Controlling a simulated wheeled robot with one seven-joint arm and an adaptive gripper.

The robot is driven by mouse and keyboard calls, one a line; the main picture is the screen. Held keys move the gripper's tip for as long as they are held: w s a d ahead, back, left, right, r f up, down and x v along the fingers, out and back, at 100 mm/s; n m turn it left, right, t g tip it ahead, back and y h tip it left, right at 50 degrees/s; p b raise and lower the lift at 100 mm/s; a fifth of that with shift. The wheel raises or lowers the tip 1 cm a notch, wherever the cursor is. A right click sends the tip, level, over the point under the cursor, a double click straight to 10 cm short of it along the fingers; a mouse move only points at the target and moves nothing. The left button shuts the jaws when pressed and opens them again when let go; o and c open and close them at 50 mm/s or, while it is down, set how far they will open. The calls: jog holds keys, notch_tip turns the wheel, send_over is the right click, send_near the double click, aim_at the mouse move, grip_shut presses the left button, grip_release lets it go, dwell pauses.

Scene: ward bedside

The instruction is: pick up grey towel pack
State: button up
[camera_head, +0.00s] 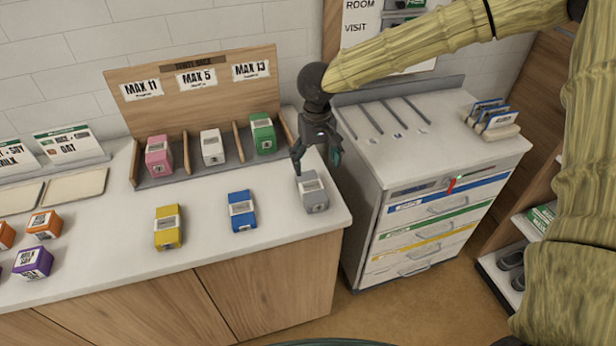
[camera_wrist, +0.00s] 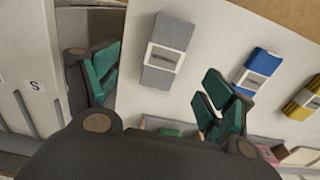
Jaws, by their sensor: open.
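The grey towel pack (camera_head: 311,192) stands near the right end of the counter in the head view. It has a white label on its front. My gripper (camera_head: 318,163) is open just above and behind the pack, with its fingers pointing down. In the wrist view the grey towel pack (camera_wrist: 168,52) lies beyond and between the two green-padded fingers of my gripper (camera_wrist: 160,92), apart from both. Nothing is held.
A blue pack (camera_head: 242,211) and a yellow pack (camera_head: 168,227) stand left of it on the counter. Behind is a wooden rack (camera_head: 190,85) holding pink, white and green packs. A drawer cabinet (camera_head: 430,165) stands at the right, across a gap.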

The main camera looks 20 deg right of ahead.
jog(key=shift+w+a+f, duration=0.15)
jog(key=shift+w+f, duration=0.3)
jog(key=shift+w, duration=0.1)
jog(key=p, duration=0.1)
send_over(312, 186)
jog(key=f, duration=0.4)
jog(key=shift+d+f, duration=0.2)
jog(key=shift+d, duration=0.2)
jog(key=shift+a+f+p, duration=0.15)
jog(key=shift+f+p, duration=0.25)
jog(key=shift+p, duration=0.1)
jog(key=f, duration=0.1)
jog(key=f+p, duration=0.1)
jog(key=f, duration=0.1)
jog(key=shift+a+f, duration=0.1)
jog(key=shift+a, duration=0.2)
jog(key=shift+f, duration=0.55)
jog(key=c, duration=1.2)
